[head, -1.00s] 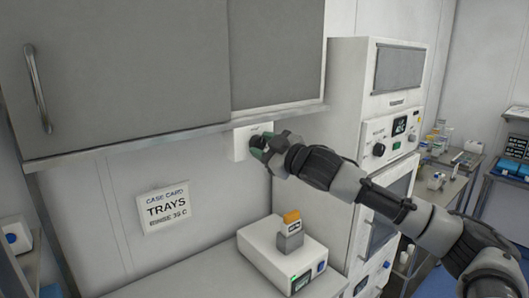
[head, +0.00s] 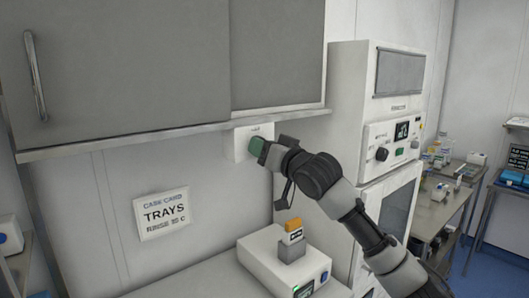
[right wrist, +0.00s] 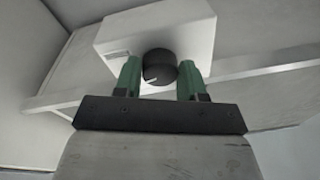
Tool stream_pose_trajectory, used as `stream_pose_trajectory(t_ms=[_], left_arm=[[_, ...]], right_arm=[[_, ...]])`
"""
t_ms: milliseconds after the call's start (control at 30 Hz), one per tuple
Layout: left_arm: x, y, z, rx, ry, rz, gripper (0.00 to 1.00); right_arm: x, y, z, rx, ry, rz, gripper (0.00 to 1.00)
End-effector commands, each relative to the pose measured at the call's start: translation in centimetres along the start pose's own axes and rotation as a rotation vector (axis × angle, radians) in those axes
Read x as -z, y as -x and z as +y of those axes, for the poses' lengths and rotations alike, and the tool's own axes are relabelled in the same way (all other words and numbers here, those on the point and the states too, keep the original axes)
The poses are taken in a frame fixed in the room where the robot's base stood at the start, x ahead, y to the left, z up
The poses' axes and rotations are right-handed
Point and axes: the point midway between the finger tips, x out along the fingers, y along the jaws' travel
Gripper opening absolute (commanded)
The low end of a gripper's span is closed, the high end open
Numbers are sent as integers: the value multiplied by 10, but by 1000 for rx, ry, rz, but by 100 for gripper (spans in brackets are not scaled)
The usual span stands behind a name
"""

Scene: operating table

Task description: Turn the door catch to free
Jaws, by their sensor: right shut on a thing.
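The door catch is a dark round knob (right wrist: 159,68) with a pale pointer line, on a small white box (right wrist: 160,30) under the wall cabinet. The pointer line faces lower left in the right wrist view. The white box (head: 241,146) also shows in the head view, where the knob is hidden behind my gripper. My right gripper (head: 258,149) reaches up to it from the right. In the right wrist view its green fingers (right wrist: 160,78) stand on either side of the knob and are shut on it. My left gripper is in neither view.
The grey cabinet doors (head: 130,65) hang above; the left one has a long handle (head: 36,76). A white device (head: 283,258) with an orange-topped block (head: 292,235) stands on the counter below. A tall white appliance (head: 350,120) stands right. A sign (head: 162,213) is on the wall.

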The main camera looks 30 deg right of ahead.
Motion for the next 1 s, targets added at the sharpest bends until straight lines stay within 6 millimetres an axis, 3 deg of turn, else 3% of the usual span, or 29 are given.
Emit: stream_pose_trajectory(t_ms=[433,1000], left_arm=[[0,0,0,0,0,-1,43],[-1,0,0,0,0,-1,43]], right_arm=[[1,0,-1,-24,-248,18,17],[2,0,-1,-28,-291,23,17]])
